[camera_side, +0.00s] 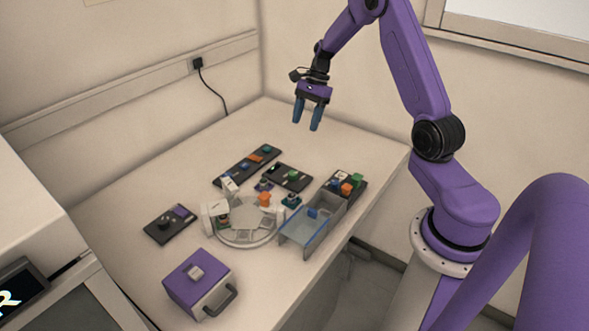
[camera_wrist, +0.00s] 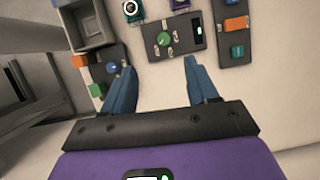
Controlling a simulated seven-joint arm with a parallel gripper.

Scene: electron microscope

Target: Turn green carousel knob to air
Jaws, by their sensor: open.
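The green knob (camera_side: 293,176) sits on a dark panel (camera_side: 279,170) near the middle of the table. In the wrist view the green knob (camera_wrist: 164,39) stands on its dark panel (camera_wrist: 182,48), with small pale labels around it that are too small to read. My gripper (camera_side: 306,125) is open and empty, high above the far part of the table. In the wrist view its blue fingers (camera_wrist: 160,66) point towards the knob's panel, apart from it. The white round carousel (camera_side: 246,237) stands on the table in front of the panel.
A dark panel with an orange block (camera_side: 257,157) lies beside the knob's panel. An open grey tray (camera_side: 297,240) and orange and green blocks (camera_side: 346,188) stand to the right. A purple box (camera_side: 187,279) with a handle is at the front. The far table is clear.

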